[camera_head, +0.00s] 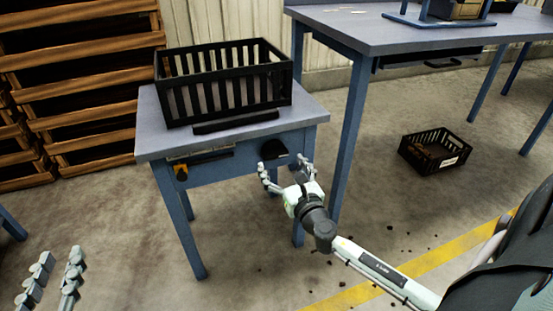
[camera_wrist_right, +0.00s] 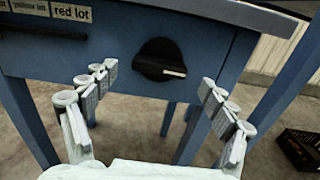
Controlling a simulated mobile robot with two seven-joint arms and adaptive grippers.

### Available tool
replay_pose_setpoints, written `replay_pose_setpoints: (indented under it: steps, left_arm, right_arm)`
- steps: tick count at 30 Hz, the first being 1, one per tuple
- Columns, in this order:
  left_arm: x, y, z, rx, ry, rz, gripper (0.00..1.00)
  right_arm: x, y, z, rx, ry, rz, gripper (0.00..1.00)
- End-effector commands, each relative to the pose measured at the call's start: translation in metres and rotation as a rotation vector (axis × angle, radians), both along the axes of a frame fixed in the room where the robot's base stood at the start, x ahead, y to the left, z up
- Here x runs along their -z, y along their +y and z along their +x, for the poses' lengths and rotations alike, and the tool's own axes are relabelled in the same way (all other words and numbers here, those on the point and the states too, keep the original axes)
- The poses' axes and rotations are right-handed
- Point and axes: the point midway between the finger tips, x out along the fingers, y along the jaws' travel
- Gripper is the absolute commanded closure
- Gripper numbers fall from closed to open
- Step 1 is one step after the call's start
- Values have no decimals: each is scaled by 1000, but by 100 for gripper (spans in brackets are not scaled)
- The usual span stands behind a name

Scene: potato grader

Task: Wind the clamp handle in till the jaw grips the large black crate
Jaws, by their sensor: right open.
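The large black crate (camera_head: 225,75) stands upright on a small blue-framed table (camera_head: 310,108). A long black jaw bar (camera_head: 235,121) lies along its front side; whether they touch I cannot tell. The clamp handle is a round black knob (camera_head: 268,155) on the table's front panel, with a pale pointer mark in the right wrist view (camera_wrist_right: 160,60). My right gripper (camera_head: 284,168) is open and empty in front of the knob, and its fingers (camera_wrist_right: 158,78) frame it left and right, apart from it. My left gripper (camera_head: 60,258) is open and empty at the lower left.
A larger blue workbench (camera_head: 420,30) stands at the right, its leg close to the small table. A smaller black crate (camera_head: 435,150) sits on the floor at the right. Stacked wooden crates (camera_head: 80,80) fill the back left. A "red lot" label (camera_wrist_right: 72,12) is on the panel.

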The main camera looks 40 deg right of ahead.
Motion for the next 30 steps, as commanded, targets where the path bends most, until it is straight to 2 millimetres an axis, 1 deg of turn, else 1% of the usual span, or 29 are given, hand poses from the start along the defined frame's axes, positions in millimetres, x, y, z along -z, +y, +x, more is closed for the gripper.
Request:
replay_pose_setpoints:
  steps: [1, 3, 6, 15, 27, 30]
  left_arm:
    - [1, 0, 0, -1, 3, 2, 73]
    - [2, 1, 0, -1, 6, 3, 73]
    - [3, 1, 0, -2, 10, 5, 73]
    - [3, 1, 0, -2, 13, 6, 73]
    - [3, 1, 0, -2, 13, 6, 73]
    - [3, 1, 0, -2, 12, 6, 73]
  right_arm:
    - [0, -2, 7, 0, -1, -1, 16]
    - [0, -4, 15, 0, -1, -1, 16]
    - [0, -5, 21, 1, -1, 1, 16]
    - [1, -6, 23, 1, 1, 1, 16]
    - [0, -6, 23, 1, 0, 2, 65]
    - [0, -6, 23, 1, -1, 4, 65]
